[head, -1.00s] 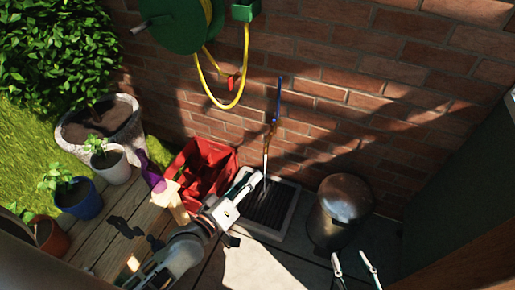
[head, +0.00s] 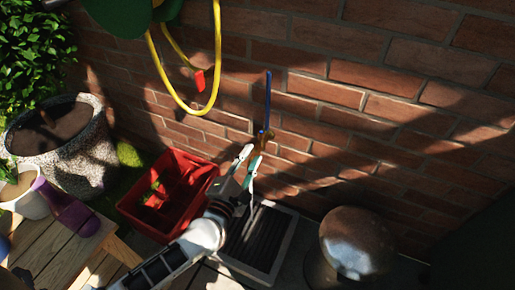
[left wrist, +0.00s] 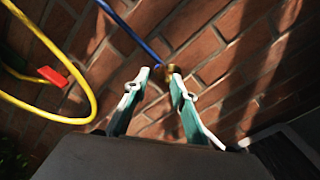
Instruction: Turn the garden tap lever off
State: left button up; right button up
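The brass garden tap (head: 263,137) is on the brick wall, with its long blue lever (head: 268,98) pointing straight up. In the left wrist view the tap (left wrist: 171,75) lies just beyond the fingertips, and the blue lever (left wrist: 146,40) slants to the upper left. My left gripper (head: 250,158) is open just below and left of the tap. In the left wrist view the gripper (left wrist: 158,74) shows a gap between its fingers with nothing held. The gripper partly hides the tap's spout, and I cannot tell whether water flows. My right gripper is out of view.
A yellow hose (head: 160,70) with a red end (head: 199,80) hangs left of the tap. Below are a red crate (head: 150,220), a drain grate (head: 287,240) and a round metal bin (head: 352,245).

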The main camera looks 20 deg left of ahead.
aim_at(256, 146)
pick_arm(q)
jog(key=shift+w+f, duration=0.1)
jog(key=shift+w, duration=2.2)
grip_shut()
